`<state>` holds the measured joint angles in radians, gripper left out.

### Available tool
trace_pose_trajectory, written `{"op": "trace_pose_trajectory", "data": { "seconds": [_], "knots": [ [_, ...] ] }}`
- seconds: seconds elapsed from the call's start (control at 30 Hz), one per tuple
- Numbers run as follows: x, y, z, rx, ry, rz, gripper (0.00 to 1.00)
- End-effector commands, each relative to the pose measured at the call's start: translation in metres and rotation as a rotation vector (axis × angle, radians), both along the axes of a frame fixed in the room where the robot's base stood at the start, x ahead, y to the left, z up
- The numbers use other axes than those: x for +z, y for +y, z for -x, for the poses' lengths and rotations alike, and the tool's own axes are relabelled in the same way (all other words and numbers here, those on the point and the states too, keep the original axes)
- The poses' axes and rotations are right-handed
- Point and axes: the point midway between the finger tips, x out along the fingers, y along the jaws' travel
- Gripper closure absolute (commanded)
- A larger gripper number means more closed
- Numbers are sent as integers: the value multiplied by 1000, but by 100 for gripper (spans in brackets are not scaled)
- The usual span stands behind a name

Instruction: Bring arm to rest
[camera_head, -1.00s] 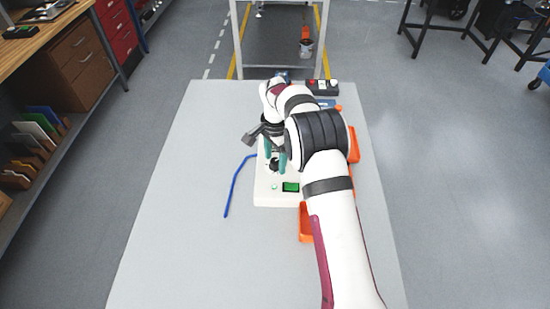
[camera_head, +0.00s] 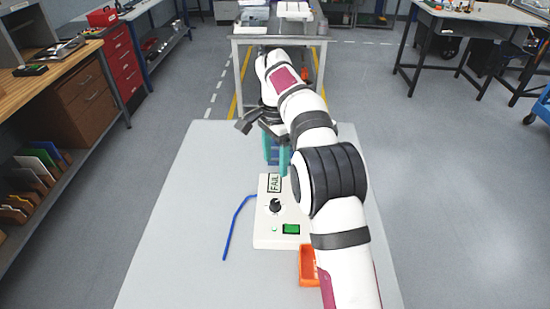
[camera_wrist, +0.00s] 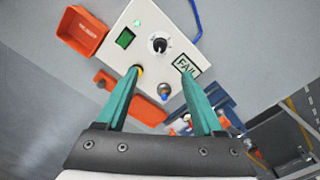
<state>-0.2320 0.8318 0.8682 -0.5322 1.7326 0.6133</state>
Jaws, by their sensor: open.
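My gripper (camera_head: 277,160) is open and empty. Its two teal fingers hang beyond the far end of a white test box (camera_head: 264,239) in the head view. In the wrist view the open fingers (camera_wrist: 158,70) reach toward the box (camera_wrist: 160,18), with nothing between them. The box has a black knob (camera_head: 275,205), a lit green display (camera_head: 291,229) and a FAIL label (camera_head: 274,183). My arm hides the right side of the box.
An orange bin (camera_head: 308,268) stands by the box's near right corner. A thin blue cable (camera_head: 237,222) lies left of the box. The table's left side (camera_head: 185,220) is clear.

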Motion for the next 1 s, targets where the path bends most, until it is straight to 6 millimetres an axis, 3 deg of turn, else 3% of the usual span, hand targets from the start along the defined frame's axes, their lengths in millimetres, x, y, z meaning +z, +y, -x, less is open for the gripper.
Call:
{"op": "trace_pose_trajectory", "data": {
  "seconds": [0.43, 0.53, 0.57, 0.67, 0.73, 0.8, 0.9, 1.0],
  "knots": [
    [3, -1, 2, 3, 0, -1, 31],
    [27, -16, 27, 42, 3, -15, 31],
    [38, -23, 42, 66, 4, -23, 31],
    [69, -52, 118, 163, 8, -58, 31],
    [75, -68, 181, 234, 8, -84, 31],
    [69, -78, 243, 296, 3, -108, 31],
    [46, -85, 315, 365, -7, -135, 31],
    [24, -86, 360, 409, -13, -153, 31]
  ]
}}
